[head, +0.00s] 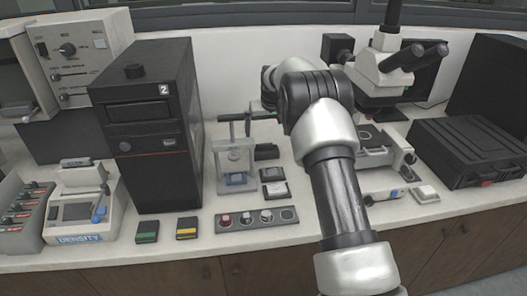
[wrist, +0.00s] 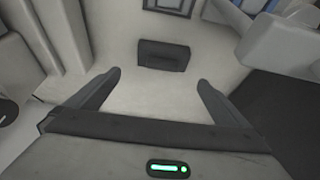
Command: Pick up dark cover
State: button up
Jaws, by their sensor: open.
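The dark cover (wrist: 163,55) is a small dark rectangular block on the pale bench in the wrist view. It lies beyond my fingertips, roughly centred on the gap between them. In the head view, a dark block (head: 266,152) just right of the small press appears to be the same cover. My gripper (wrist: 160,80) is open, with its two dark fingers spread wide and nothing between them. It is apart from the cover. In the head view, my arm hides most of the gripper.
The small press (head: 233,158) stands left of the cover. Two small dark-edged trays (head: 274,190) lie in front of it, and a grey strip with several round parts (head: 257,219) lies nearer. A tall black cabinet (head: 153,125) stands left, a microscope (head: 388,62) and black case (head: 470,150) right.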

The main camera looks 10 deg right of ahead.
aim_at(264, 144)
jog(key=x, duration=0.3)
jog(key=shift+w+f, duration=0.1)
jog(key=shift+f, duration=0.15)
jog(key=shift+a+x, duration=0.1)
jog(key=shift+x, duration=1.25)
jog(key=shift+a+x, duration=0.15)
jog(key=shift+x, duration=1.25)
jog(key=shift+c, duration=0.3)
jog(key=c, duration=0.8)
